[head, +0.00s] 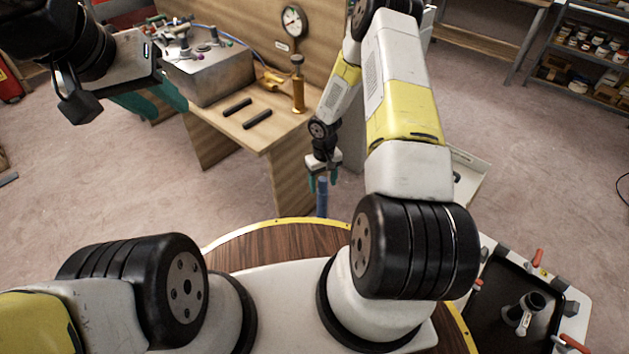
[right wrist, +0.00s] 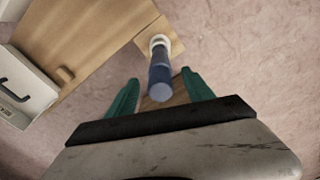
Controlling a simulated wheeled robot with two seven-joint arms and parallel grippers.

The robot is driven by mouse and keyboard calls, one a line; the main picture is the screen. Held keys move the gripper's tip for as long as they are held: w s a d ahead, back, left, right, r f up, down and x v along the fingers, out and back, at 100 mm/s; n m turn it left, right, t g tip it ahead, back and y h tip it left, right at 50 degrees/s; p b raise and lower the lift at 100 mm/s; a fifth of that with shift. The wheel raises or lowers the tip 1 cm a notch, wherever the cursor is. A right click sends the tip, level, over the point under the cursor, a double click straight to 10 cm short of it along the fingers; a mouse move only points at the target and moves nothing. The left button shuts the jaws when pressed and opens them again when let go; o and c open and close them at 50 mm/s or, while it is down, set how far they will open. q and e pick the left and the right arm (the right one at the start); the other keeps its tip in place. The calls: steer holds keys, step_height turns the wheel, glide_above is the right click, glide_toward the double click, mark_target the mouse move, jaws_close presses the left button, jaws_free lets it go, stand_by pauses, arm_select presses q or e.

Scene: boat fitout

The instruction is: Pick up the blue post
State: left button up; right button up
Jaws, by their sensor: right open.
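The blue post (head: 322,198) shows in the head view just below my right gripper (head: 323,177). In the right wrist view the blue post (right wrist: 160,75) has its round end toward the camera and a white collar at its far end. My right gripper (right wrist: 161,95) is open, with one teal finger on each side of the post's near end. I cannot tell whether either finger touches it. My left gripper (head: 152,101) is at the upper left of the head view, away from the post; its teal fingers look apart, with nothing seen between them.
A wooden bench (head: 232,118) carries a metal box (head: 208,75), two black bars and a brass cylinder (head: 298,88). A gauge (head: 293,21) is on the panel behind. A black tray (head: 490,310) with a black fitting is at lower right. A white drawer (right wrist: 22,88) is left in the wrist view.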

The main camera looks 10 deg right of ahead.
step_height(320, 180, down, 4)
steer(key=shift+r, duration=0.1)
jaws_close()
steer(key=shift+w, duration=0.1)
stand_by(1.4)
